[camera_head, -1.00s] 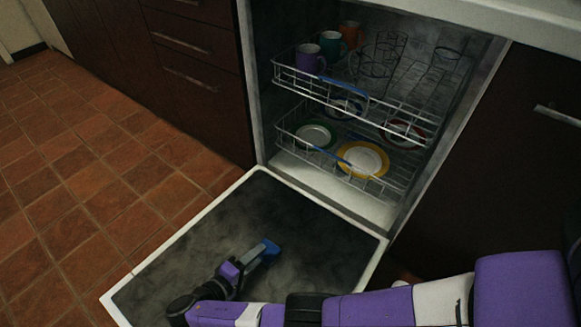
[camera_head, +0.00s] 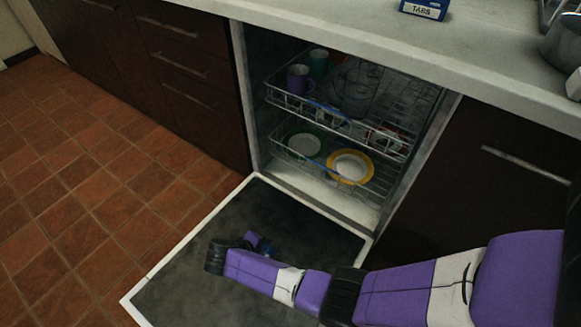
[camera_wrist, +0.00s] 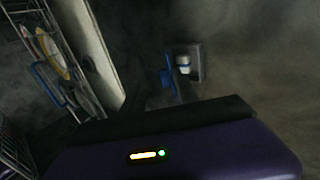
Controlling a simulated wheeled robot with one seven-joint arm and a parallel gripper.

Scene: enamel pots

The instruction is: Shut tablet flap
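The tablet dispenser (camera_wrist: 197,60) is a small grey recess in the inner face of the lowered dishwasher door. A white tablet (camera_wrist: 184,64) appears to sit in it. A blue piece (camera_wrist: 167,82), seemingly the flap standing open, projects at the dispenser's left side in the wrist view. In the head view only a bit of blue (camera_head: 268,252) shows, largely hidden by my arm. My gripper (camera_head: 253,239) is over the door, close to that blue. Its purple and black body (camera_wrist: 165,125) fills the bottom of the wrist view. Its fingertips cannot be made out.
The dishwasher door (camera_head: 190,268) lies open and low. The upper rack (camera_head: 330,120) holds mugs and glasses; the lower rack (camera_head: 300,165) holds plates. A blue tabs box (camera_head: 425,9) stands on the counter (camera_head: 400,45). The tiled floor (camera_head: 90,190) at left is clear.

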